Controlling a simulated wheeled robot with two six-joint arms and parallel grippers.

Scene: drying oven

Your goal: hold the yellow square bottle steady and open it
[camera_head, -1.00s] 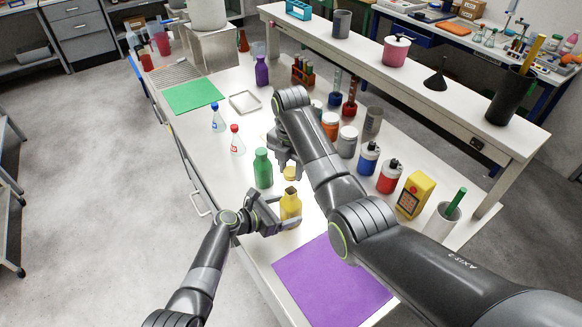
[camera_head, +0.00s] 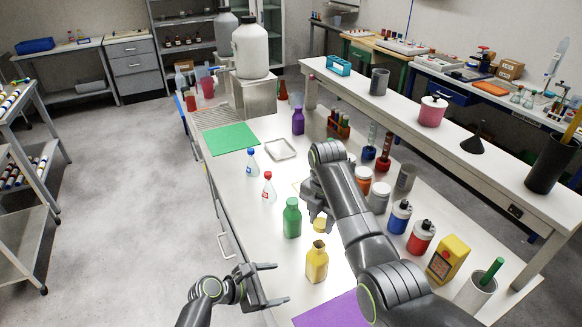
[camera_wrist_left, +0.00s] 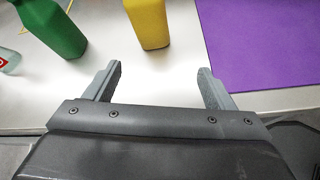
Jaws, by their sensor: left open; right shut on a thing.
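The yellow square bottle (camera_head: 317,264) stands upright on the white table, its neck dark and uncapped. Its lower part shows in the left wrist view (camera_wrist_left: 148,24). My left gripper (camera_head: 280,283) is open and empty, to the left of the bottle and apart from it. In the left wrist view its spread fingers (camera_wrist_left: 159,70) point toward the bottle with a gap. My right gripper (camera_head: 318,212) is above the bottle, shut on the yellow cap (camera_head: 320,226), which is clear of the neck. Its fingers are partly hidden by its own arm.
A green bottle (camera_head: 292,218) stands just behind and left of the yellow one. A purple mat (camera_head: 335,309) lies in front. Red-capped (camera_head: 269,188) and blue-capped (camera_head: 251,163) flasks stand further left. Several jars and bottles stand right of my right arm.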

